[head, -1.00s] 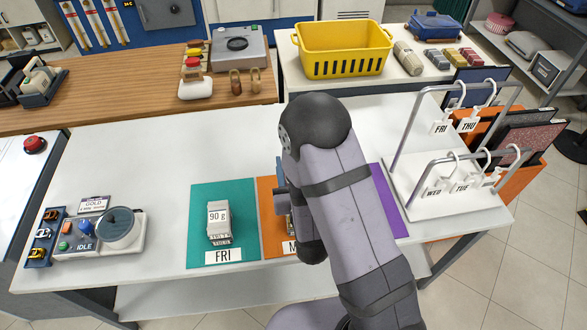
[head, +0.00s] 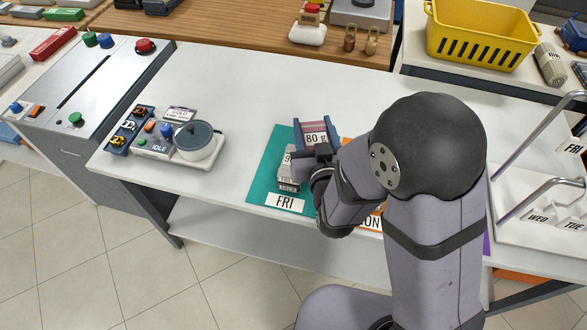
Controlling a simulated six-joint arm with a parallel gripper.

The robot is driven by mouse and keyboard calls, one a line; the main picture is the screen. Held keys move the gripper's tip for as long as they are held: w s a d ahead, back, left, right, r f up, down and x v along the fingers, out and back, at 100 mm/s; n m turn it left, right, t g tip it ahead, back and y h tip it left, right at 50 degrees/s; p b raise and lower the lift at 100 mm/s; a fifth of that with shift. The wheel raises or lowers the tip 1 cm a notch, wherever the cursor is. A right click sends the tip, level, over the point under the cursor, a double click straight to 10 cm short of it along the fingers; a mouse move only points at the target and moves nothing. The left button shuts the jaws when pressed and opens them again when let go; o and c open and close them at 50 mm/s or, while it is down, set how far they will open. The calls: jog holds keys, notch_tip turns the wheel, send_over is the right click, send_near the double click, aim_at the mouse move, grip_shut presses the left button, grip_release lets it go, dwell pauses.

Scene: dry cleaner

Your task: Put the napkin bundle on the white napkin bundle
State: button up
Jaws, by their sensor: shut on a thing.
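The napkin bundle (head: 316,139), with an "80 g" label and some dull red showing, is between the blue fingers of my gripper (head: 316,134). My gripper is shut on it. The white napkin bundle (head: 288,178) stands on the teal FRI mat (head: 262,177), just below the held bundle in the picture. Its upper right part is hidden by the held bundle and my gripper. I cannot tell whether the two bundles touch.
The orange MON mat (head: 371,221) is mostly hidden behind my arm. A white hanger rack (head: 535,232) stands at right. The table behind the mats is clear.

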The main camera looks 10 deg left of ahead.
jog(key=a+r+b, duration=0.5)
jog(key=a+b, duration=0.1)
jog(key=a, duration=0.2)
jog(key=shift+w+d+f+m+t+h+p, duration=0.15)
jog(key=shift+w+d+f+m+h, duration=0.65)
jog(key=shift+f, duration=1.75)
jog(key=shift+w+d+f+m+t+h+p, duration=0.15)
jog(key=shift+d+f+m+h, duration=0.35)
jog(key=shift+f+h, duration=1.4)
jog(key=shift+w+d+f+m+t+h+p, duration=0.15)
jog(key=shift+w+d+f+m, duration=0.5)
jog(key=shift+f, duration=2.6)
jog(key=shift+s+a, duration=0.1)
jog(key=shift+a, duration=0.15)
jog(key=shift+f, duration=0.2)
jog(key=o, duration=1.1)
